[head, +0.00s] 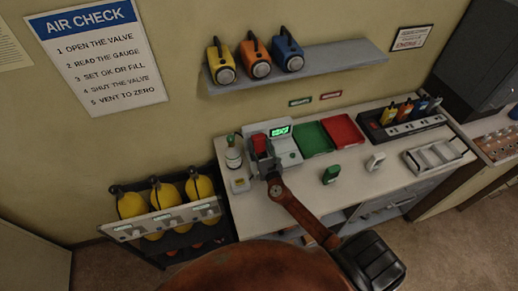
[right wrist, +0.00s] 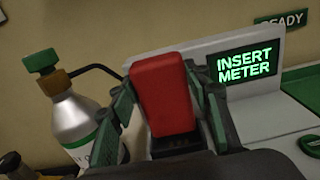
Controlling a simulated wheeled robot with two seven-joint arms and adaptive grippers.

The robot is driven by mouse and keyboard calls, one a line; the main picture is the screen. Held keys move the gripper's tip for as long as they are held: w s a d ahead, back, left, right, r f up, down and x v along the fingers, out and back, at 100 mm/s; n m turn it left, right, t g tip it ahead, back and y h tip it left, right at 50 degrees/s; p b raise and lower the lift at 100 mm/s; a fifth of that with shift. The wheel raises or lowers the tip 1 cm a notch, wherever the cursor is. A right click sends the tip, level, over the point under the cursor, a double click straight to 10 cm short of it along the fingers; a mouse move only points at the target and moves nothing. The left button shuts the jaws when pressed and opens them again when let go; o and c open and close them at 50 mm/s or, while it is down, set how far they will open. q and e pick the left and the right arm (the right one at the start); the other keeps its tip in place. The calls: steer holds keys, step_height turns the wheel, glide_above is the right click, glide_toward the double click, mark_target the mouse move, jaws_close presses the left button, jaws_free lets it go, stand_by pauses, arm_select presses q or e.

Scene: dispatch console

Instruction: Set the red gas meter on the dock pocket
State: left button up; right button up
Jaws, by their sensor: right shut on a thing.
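The red gas meter (head: 260,143) is upright at the grey dock station (head: 286,150) on the counter. In the right wrist view the red meter (right wrist: 162,95) stands between the two fingers of my right gripper (right wrist: 166,110), which is shut on it. My right gripper (head: 266,165) shows small in the head view. The dock's screen (right wrist: 247,64) reads "INSERT METER" in green. A dark area lies just below the meter; I cannot tell whether the meter's lower end touches the pocket, which the meter and gripper mostly hide. My left gripper is not in view.
A gas bottle (head: 233,155) with a green cap stands close left of the dock. A green tray (head: 313,138) and red tray (head: 342,130) lie to its right. A charger rack (head: 402,125) is at the back.

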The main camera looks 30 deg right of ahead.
mark_target(259, 147)
step_height(259, 147, down, 3)
steer(key=shift+r, duration=0.2)
steer(key=shift+f, duration=0.2)
steer(key=shift+f+b, duration=0.1)
steer(key=shift+b, duration=0.25)
steer(key=o, duration=1.5)
